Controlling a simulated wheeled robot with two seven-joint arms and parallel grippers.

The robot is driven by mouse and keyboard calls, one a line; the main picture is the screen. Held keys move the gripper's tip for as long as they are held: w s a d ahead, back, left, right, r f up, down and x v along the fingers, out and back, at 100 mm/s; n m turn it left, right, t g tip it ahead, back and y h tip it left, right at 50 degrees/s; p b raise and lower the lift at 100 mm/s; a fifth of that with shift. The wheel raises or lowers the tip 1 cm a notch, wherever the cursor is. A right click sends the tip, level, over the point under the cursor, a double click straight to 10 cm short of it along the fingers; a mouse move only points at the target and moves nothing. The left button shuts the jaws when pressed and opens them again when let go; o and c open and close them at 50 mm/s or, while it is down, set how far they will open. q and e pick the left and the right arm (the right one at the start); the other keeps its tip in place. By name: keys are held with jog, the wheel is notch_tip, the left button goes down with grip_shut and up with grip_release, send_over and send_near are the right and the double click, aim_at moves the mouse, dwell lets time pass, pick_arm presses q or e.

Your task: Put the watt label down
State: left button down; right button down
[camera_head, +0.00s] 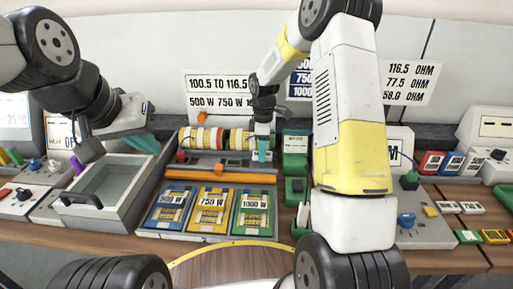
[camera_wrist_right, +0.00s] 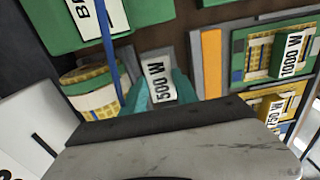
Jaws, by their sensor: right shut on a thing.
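The white watt label, reading 500 W (camera_wrist_right: 158,82), is between the teal fingers of my right gripper (camera_wrist_right: 160,95) in the right wrist view. In the head view my right gripper (camera_head: 263,152) points down just right of the yellow-banded rolls (camera_head: 238,140); its fingers hide most of the label there. I cannot tell whether the label touches anything below. My left gripper (camera_head: 143,141) is over the back of the grey tray at the left, with teal fingers; its gap is not clear.
Blue 500 W (camera_head: 171,207), yellow 750 W (camera_head: 211,210) and green 1000 W (camera_head: 251,212) panels lie in front of an orange bar (camera_head: 220,177). Green blocks (camera_head: 295,165) stand right of the right gripper. The grey tray (camera_head: 118,180) looks empty.

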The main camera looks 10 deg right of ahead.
jog(key=shift+f, duration=1.45)
jog(key=shift+f, duration=0.1)
jog(key=c, duration=0.9)
grip_release()
jog(key=shift+c, duration=0.2)
jog(key=s+d+r+m+t, duration=0.1)
jog(key=s+r+m, duration=0.15)
jog(key=r, duration=0.75)
jog(key=s+r+m+t, duration=0.1)
jog(key=s+r, duration=0.3)
jog(key=r, duration=0.7)
jog(key=s+r+m+t+y, duration=0.1)
jog(key=s+r+m+t, duration=0.1)
jog(key=s+m, duration=0.4)
jog(key=s+r+m+t+y, duration=0.1)
jog(key=s+r+m, duration=0.3)
jog(key=s, duration=1.1)
jog(key=shift+s+d+r+m+t, duration=0.15)
jog(key=shift+s+d+m+t, duration=0.15)
jog(key=shift+d+m+t, duration=0.4)
